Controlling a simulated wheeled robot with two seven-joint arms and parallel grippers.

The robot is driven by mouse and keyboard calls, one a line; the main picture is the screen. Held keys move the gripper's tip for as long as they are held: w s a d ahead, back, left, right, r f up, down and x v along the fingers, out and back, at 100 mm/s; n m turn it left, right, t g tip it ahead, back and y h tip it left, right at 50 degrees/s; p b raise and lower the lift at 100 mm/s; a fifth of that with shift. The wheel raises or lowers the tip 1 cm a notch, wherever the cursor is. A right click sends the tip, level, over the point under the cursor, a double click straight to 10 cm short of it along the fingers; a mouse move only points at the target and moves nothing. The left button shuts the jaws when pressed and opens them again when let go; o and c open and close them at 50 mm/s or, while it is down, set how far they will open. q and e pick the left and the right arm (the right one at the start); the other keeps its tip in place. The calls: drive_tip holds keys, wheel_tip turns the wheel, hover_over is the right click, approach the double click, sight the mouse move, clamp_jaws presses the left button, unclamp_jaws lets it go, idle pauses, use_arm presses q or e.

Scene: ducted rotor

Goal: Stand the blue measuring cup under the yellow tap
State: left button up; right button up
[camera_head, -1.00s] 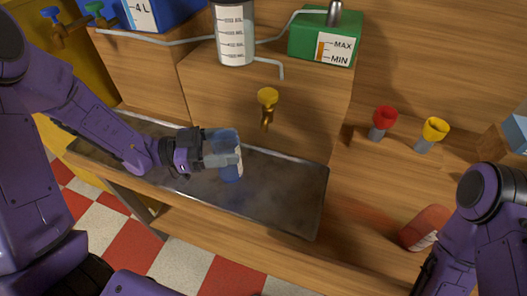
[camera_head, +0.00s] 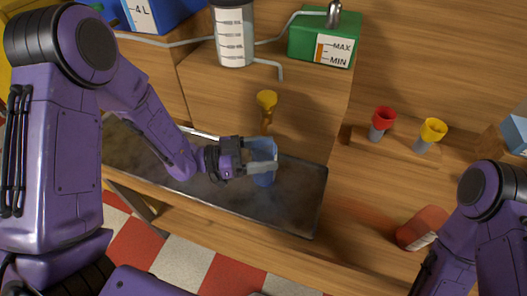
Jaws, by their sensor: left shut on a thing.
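The blue measuring cup (camera_head: 264,178) is a clear blue cup, upright over the dark metal tray (camera_head: 298,207). My left gripper (camera_head: 262,157) is shut on the cup from its left side and partly hides it. The yellow tap (camera_head: 267,100) sticks out from the wooden block just behind the cup; its brass spout points down and ends near the cup's top in the picture. I cannot tell whether the cup's base touches the tray. My right arm shows at the lower right, but its gripper is out of view.
A clear graduated cylinder (camera_head: 233,36) and a green MAX/MIN tank (camera_head: 322,40) stand above, joined by grey pipes. A red bottle (camera_head: 424,228) lies near my right arm.

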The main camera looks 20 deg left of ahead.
use_arm(q)
drive_tip(key=o, duration=1.1)
drive_tip(key=shift+w+f, duration=0.1)
drive_tip(key=shift+o, duration=0.2)
drive_tip(key=shift+a+r, duration=0.25)
drive_tip(key=shift+a, duration=0.05)
drive_tip(key=b+v, duration=0.1)
drive_tip(key=v, duration=0.6)
